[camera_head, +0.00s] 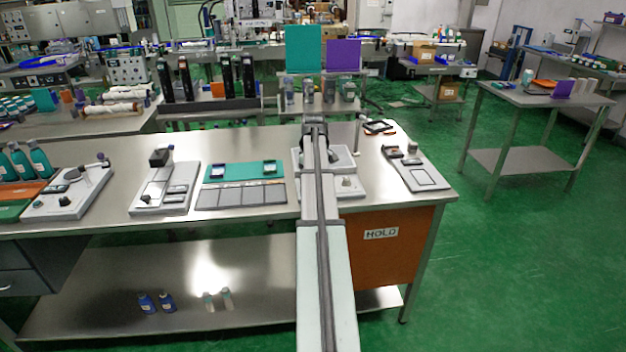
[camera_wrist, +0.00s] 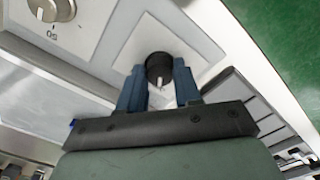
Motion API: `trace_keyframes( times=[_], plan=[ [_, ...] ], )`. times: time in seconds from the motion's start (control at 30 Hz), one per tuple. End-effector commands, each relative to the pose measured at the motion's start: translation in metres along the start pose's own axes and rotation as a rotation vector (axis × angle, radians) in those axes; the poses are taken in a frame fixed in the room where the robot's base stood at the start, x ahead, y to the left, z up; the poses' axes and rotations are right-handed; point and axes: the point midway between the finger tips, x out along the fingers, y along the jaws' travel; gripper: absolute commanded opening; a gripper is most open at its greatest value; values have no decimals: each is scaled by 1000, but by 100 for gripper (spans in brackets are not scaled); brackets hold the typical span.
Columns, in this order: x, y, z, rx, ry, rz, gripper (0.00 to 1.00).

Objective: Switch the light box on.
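In the wrist view, a round black knob (camera_wrist: 158,66) with a white pointer mark stands on a white square plate (camera_wrist: 137,43). The two blue-grey fingers of my gripper (camera_wrist: 160,76) are on either side of the knob, close against it, and appear shut on it. In the head view my arm covers my gripper and much of the grey-white device (camera_head: 347,187) at the middle of the bench. I cannot tell from the labels which device is the light box, and no lit panel shows near the knob.
On the steel bench (camera_head: 120,160), a teal mat (camera_head: 240,172) with dark tiles lies left of my arm. Another device (camera_head: 416,170) stands at the right end. A small post (camera_head: 360,130) rises behind the middle device.

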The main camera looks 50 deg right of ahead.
Motion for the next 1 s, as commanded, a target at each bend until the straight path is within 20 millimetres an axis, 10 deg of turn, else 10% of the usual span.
trace_keyframes(
  times=[0.3, 1.0],
  plan=[
    [0, 0, 0, 0, 0, 0, 3],
    [0, 0, 0, 327, 0, 0, 3]
  ],
)
